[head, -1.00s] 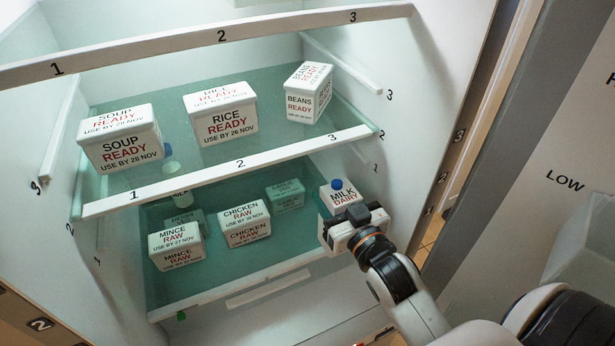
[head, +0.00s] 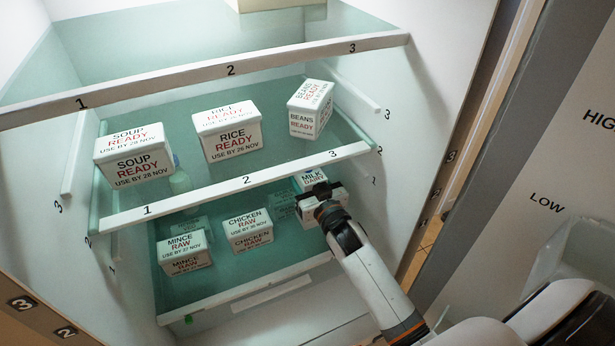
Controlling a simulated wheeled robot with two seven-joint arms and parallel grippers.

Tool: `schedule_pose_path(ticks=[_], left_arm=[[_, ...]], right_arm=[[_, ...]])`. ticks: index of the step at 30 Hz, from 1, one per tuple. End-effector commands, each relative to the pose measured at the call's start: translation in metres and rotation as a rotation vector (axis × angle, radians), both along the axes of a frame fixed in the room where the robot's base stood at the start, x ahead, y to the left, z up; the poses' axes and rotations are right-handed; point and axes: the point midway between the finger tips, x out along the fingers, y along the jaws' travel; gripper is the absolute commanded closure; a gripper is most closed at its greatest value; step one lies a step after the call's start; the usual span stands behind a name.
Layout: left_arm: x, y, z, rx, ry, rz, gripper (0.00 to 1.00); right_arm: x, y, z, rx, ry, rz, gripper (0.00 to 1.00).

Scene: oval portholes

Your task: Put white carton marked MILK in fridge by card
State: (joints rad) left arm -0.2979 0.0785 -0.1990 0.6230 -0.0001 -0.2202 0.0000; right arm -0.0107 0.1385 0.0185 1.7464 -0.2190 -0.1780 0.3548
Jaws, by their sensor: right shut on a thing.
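The white carton marked MILK DAIRY (head: 312,179) is at the right end of the lower fridge shelf (head: 235,292), partly under the front edge of the shelf above. My right gripper (head: 318,196) is shut on it and hides much of its front. I cannot tell whether the carton touches the shelf. The fridge (head: 405,100) is open, with numbered shelf edges. My left gripper is not in view. No card with instructions shows clearly.
The lower shelf also holds MINCE RAW (head: 184,250) and CHICKEN RAW (head: 247,231) boxes, with dim items behind. The middle shelf (head: 235,185) bears SOUP (head: 135,155), RICE (head: 228,130) and BEANS (head: 310,108) boxes. A panel marked LOW (head: 546,203) stands at right.

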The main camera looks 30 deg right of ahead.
Motion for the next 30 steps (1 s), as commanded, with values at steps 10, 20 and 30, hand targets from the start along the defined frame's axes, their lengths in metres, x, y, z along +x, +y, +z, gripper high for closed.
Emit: schedule_pose_path(ticks=[10,20,30], left_arm=[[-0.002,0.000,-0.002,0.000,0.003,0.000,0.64],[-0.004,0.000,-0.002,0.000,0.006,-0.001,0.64],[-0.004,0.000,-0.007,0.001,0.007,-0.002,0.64]], right_arm=[[0.000,0.000,-0.002,0.000,-0.006,0.001,0.92],[0.000,0.000,-0.003,0.000,-0.001,0.000,0.24],[-0.023,0.001,-0.004,0.000,0.000,0.000,0.24]])
